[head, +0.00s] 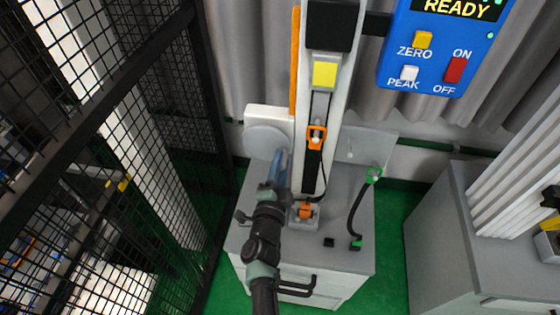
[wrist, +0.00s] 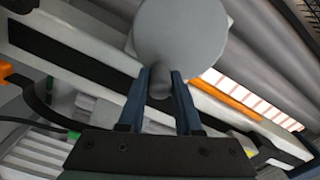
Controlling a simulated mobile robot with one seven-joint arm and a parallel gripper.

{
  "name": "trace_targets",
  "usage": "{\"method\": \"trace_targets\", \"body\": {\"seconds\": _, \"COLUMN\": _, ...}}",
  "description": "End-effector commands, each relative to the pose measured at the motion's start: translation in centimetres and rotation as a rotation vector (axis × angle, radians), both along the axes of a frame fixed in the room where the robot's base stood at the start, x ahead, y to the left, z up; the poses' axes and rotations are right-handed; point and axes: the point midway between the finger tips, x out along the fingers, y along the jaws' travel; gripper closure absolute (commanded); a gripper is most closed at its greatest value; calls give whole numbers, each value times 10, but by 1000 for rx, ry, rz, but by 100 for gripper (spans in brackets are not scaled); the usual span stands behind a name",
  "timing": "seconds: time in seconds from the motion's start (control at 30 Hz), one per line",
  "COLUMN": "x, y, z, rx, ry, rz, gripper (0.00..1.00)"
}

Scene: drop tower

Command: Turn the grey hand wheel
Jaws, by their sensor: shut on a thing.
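The grey hand wheel (head: 266,141) is a round disc on a white housing at the left of the tower. It also fills the top middle of the wrist view (wrist: 181,38). A short grey knob (wrist: 160,83) stands out from the wheel near its lower edge in the wrist view. My gripper (wrist: 161,84) has its two blue fingers closed on either side of this knob. In the head view my gripper (head: 279,165) reaches up to the lower right part of the wheel, and the knob is hidden there.
The tower column (head: 318,165) with orange parts stands just right of the wheel. A grey bench (head: 345,235) lies below, with a black cable (head: 357,212) at its right. A black mesh fence (head: 165,110) is close on the left. A blue panel (head: 440,50) reads READY.

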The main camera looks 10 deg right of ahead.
Motion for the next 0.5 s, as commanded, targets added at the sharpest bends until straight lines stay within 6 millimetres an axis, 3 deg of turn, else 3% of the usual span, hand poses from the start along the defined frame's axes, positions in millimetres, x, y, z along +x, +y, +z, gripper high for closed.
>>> {"method": "trace_targets", "body": {"seconds": 0.5, "x": 1, "y": -1, "z": 5, "rx": -52, "ry": 11, "rz": -3, "gripper": 100}}
